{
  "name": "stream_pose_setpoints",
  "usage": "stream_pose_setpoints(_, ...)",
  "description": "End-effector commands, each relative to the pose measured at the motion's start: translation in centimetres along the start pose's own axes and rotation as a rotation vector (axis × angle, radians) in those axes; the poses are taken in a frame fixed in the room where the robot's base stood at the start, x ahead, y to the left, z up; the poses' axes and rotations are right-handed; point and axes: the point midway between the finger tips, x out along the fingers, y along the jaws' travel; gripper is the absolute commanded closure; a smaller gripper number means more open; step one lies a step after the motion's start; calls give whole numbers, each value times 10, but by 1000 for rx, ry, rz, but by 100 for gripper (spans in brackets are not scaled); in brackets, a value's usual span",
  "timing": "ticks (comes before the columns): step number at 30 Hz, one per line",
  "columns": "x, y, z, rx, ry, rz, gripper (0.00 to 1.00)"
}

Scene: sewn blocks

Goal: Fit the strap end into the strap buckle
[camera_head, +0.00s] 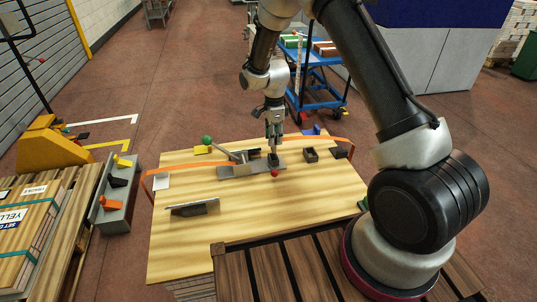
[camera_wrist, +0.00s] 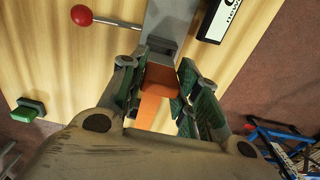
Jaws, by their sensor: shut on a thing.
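My gripper (camera_head: 274,142) points down above the grey metal buckle plate (camera_head: 240,170) on the wooden table. In the wrist view its green-padded fingers (camera_wrist: 160,92) are shut on the orange strap end (camera_wrist: 157,80). The strap end lies close to a grey metal block on the buckle (camera_wrist: 165,47). I cannot tell whether it touches or enters it. The buckle has a lever with a red ball (camera_wrist: 82,15), which also shows in the head view (camera_head: 275,173). A bar with a green ball (camera_head: 207,140) rises on its left. The fingers hide part of the strap.
An orange strap (camera_head: 185,167) runs left from the buckle plate, and another length (camera_head: 325,139) arches to the right. A dark open box (camera_head: 311,155) stands right of the buckle. A grey angled piece (camera_head: 193,208) lies at the front left. The table's front middle is clear.

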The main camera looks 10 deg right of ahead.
Motion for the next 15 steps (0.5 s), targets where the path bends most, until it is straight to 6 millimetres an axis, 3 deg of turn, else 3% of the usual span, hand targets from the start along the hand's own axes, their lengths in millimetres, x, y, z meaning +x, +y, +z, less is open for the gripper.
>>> stream_pose_setpoints(15,60,0,0,0,0,-1,93)
